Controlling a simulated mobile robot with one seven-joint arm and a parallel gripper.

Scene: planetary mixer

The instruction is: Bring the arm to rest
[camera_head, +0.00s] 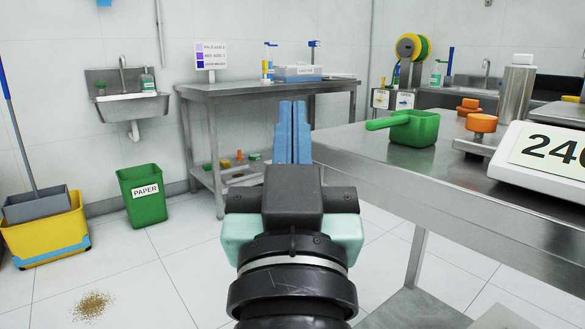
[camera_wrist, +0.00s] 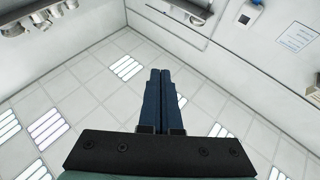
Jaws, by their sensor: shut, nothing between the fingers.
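My gripper (camera_head: 293,104) stands in the middle of the head view, with its two blue fingers pointing up and pressed together. It is shut and empty. It is in front of the back steel table as seen here, and left of the near steel table (camera_head: 365,165), touching nothing that I can see. In the wrist view my gripper (camera_wrist: 160,72) also shows with its fingers together, against the tiled ceiling with light panels.
A green scoop (camera_head: 413,128), orange-topped weights (camera_head: 482,123) and a white scale (camera_head: 540,150) are on the near table. A green paper bin (camera_head: 143,205), a yellow mop bucket (camera_head: 48,235) and a brown spill (camera_head: 92,306) are on the floor at left. The back table (camera_head: 265,89) stands behind.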

